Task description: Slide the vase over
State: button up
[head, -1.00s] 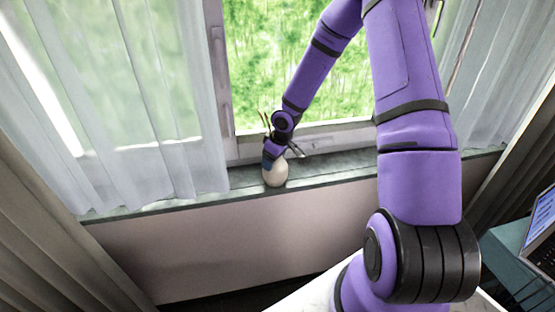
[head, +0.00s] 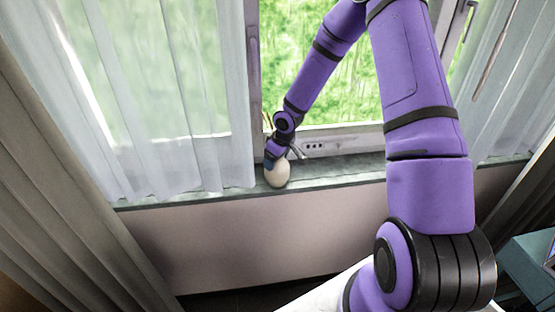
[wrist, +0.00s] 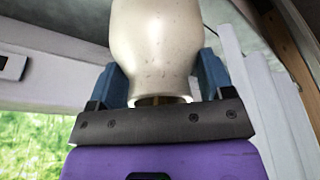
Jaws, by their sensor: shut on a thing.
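The vase (head: 278,175) is cream, rounded and speckled. It is at the window sill, close to the right edge of the left sheer curtain. My gripper (head: 272,162) is at its upper part, reaching down from above. In the wrist view the vase (wrist: 155,40) sits between the two blue fingers of my gripper (wrist: 160,82), one on each side of its narrower end. The fingers are shut on it. Whether its base touches the sill is hard to tell.
The grey-green sill (head: 345,172) is bare to the right of the vase. A sheer curtain (head: 175,130) hangs at the left, another (head: 510,90) at the right. The window frame (head: 340,140) stands behind. A teal surface (head: 530,262) is at lower right.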

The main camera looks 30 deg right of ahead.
jog(key=o, duration=1.2)
jog(key=v, duration=1.1)
jog(key=shift+a, duration=0.1)
